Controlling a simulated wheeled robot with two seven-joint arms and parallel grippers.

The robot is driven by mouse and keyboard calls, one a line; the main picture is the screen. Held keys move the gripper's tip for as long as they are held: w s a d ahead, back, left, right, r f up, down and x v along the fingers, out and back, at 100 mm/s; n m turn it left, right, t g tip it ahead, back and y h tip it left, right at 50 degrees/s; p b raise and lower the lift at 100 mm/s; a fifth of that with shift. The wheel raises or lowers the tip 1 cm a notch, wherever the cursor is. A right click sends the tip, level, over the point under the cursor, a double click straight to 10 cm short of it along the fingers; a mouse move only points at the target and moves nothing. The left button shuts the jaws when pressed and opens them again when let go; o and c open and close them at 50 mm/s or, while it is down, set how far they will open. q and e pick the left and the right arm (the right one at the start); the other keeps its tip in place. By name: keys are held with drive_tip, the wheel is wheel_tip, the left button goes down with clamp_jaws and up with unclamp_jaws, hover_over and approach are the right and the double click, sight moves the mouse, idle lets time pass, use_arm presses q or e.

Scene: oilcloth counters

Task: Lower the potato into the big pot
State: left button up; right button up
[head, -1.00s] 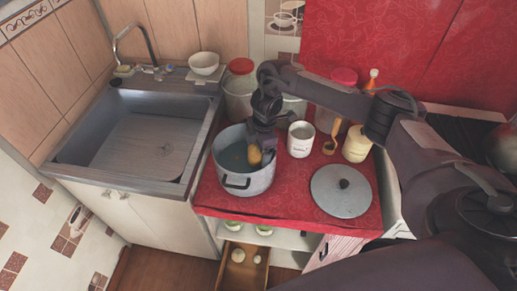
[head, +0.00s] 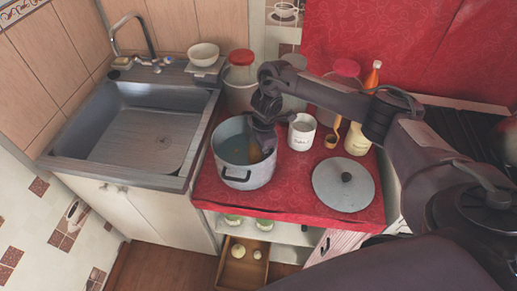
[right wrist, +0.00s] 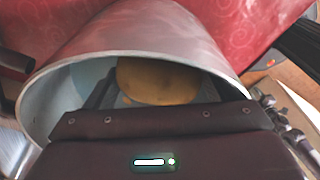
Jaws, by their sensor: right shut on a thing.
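The big pot (head: 245,175) is a grey metal pot with dark handles, standing on the red oilcloth counter in the head view. My right gripper (head: 262,150) reaches down over the pot's right rim into its opening. It is shut on the potato (head: 255,156), which shows only as a small brown patch inside the pot. In the right wrist view the yellow-brown potato (right wrist: 158,80) sits between the fingers, within the pot's rim (right wrist: 60,70). Whether the potato touches the pot's bottom cannot be told. My left gripper is not in view.
A pot lid (head: 343,185) lies on the counter to the right. A white mug (head: 301,132), a yellowish bottle (head: 357,140) and red-lidded jars (head: 241,78) stand behind. The sink (head: 140,135) is at the left. An open drawer (head: 243,262) is below the counter.

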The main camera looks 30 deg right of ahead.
idle(0.4)
drive_tip(key=o, duration=1.1)
drive_tip(key=shift+s, duration=0.1)
drive_tip(key=shift+f, duration=0.1)
drive_tip(key=r, duration=0.5)
drive_tip(key=d+r+p, duration=0.1)
drive_tip(key=r, duration=0.2)
